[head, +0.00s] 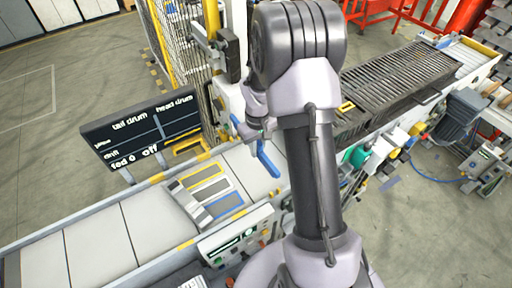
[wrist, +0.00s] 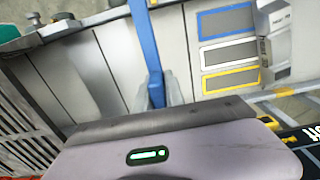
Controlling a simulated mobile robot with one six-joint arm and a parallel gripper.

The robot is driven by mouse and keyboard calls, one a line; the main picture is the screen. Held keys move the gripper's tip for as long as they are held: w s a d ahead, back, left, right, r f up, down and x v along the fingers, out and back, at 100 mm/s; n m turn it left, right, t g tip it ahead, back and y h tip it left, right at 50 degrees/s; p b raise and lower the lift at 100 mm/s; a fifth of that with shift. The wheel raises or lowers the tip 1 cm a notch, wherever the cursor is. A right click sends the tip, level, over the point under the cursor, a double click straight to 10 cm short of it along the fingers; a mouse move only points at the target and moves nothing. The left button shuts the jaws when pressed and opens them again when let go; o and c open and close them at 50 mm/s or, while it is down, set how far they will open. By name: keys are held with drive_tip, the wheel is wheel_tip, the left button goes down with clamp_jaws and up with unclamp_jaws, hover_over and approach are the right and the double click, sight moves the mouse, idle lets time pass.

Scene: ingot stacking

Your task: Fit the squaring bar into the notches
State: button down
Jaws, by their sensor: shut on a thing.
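The blue squaring bar (head: 268,161) hangs from my gripper (head: 260,138) above the conveyor belt in the head view. In the wrist view the bar (wrist: 143,40) runs from the top edge down to my gripper (wrist: 158,98), which is shut on it. The bar looks clear of the outlined plate. That plate (head: 224,205) lies on the belt to the left of the bar, with yellow, white and blue outlined rectangles. A grey stepped block (head: 191,202) stands along the plate's left side and shows in the wrist view (wrist: 278,45). I cannot make out the notches.
A black sign board (head: 140,128) stands behind the belt at left. A control panel (head: 236,240) sits at the belt's near edge. A dark slatted roller section (head: 395,80) lies at right, beyond my arm. The belt (head: 100,240) is bare at far left.

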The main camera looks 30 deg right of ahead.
drive_tip(key=shift+s, duration=0.1)
drive_tip(key=b, duration=0.5)
hover_over(257, 174)
wheel_tip(257, 174, down, 6)
drive_tip(key=shift+f+b, duration=2.55)
drive_tip(key=shift+f, duration=0.25)
idle(1.3)
drive_tip(key=c, duration=1.3)
unclamp_jaws()
drive_tip(key=shift+s, duration=0.1)
wheel_tip(257, 174, up, 18)
drive_tip(key=p, duration=0.3)
drive_tip(key=shift+f, duration=0.2)
